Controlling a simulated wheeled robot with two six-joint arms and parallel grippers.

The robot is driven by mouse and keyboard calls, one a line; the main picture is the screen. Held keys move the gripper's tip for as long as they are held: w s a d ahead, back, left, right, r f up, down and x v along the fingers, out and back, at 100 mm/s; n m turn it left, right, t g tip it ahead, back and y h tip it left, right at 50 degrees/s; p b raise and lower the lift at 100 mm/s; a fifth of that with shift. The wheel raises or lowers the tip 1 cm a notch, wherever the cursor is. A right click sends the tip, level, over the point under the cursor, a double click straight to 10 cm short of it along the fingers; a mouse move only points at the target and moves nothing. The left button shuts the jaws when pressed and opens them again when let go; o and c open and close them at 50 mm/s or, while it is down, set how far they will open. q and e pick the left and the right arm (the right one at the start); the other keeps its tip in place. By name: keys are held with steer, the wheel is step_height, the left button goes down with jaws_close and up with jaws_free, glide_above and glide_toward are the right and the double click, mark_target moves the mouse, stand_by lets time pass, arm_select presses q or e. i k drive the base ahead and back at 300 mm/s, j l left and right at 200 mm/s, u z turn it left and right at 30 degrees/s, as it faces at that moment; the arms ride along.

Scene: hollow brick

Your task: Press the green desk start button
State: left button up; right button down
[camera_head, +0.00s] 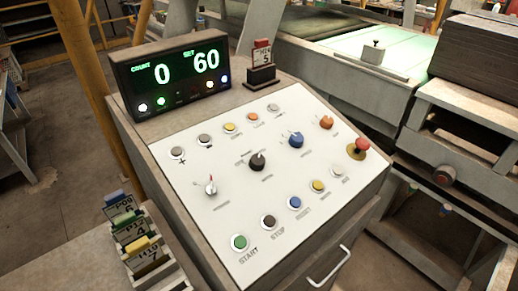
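The green start button (239,242) sits at the lower left of the white sloped panel (215,220), with the label START beside it. A dark stop button (268,221) and a blue reset button (294,202) stand to its right in the same row. The display (175,75) behind the panel reads COUNT 0 and SET 60. Neither of my grippers shows in the head view. Nothing covers the green button.
A red mushroom button (362,145) stands at the panel's right edge, with several knobs mid-panel. A card rack (155,262) is at the lower left. A card holder (262,75) stands behind the panel. A handle (329,267) sticks out in front.

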mark_target(240, 242)
steer(key=k+j, duration=0.15)
steer(key=k, duration=0.3)
steer(key=k+j, duration=0.15)
steer(key=k, duration=0.3)
steer(key=k+j, duration=0.15)
steer(key=k, duration=0.3)
steer(key=k+j, duration=0.15)
steer(key=k, duration=0.3)
